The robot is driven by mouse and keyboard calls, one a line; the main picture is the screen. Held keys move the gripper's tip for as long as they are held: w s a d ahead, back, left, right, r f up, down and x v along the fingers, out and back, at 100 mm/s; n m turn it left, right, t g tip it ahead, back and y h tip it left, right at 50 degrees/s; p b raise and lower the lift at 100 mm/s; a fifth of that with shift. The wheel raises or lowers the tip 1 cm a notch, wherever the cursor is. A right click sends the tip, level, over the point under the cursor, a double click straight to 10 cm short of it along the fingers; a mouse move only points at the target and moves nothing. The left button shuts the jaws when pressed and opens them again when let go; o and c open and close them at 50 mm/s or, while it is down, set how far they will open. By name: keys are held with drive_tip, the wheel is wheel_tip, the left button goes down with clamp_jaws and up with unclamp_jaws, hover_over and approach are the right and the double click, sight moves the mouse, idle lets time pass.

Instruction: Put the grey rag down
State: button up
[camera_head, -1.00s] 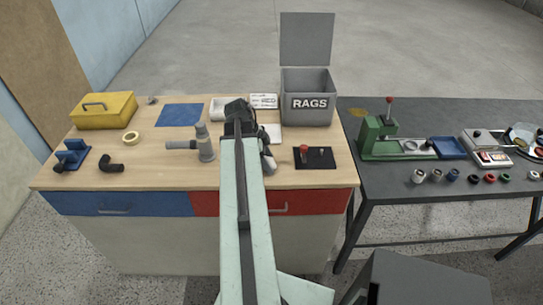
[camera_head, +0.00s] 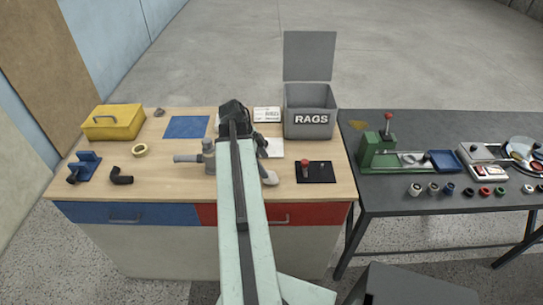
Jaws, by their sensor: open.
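My gripper (camera_head: 235,112) is at the dark far end of my pale green arm, over the back middle of the wooden workbench (camera_head: 150,188). Its fingers are mostly hidden by the dark wrist; I see no cloth hanging from it. A small grey lump (camera_head: 159,112) lies on the bench right of the yellow box; it may be the grey rag, but it is too small to be sure. The grey bin marked RAGS (camera_head: 311,120) stands at the back right of the bench with its lid up, well right of my gripper.
A grey pipe fitting (camera_head: 208,157) stands left of my arm, and a light grey piece (camera_head: 269,179) lies close to its right. A blue mat (camera_head: 187,127), tape roll (camera_head: 139,150) and yellow box (camera_head: 114,122) are left. A dark table (camera_head: 400,203) with tools adjoins right.

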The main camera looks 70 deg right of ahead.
drive_tip(key=p+v, duration=0.2)
drive_tip(key=v, duration=0.2)
drive_tip(key=shift+w+r, duration=0.1)
drive_tip(key=shift+r, duration=0.15)
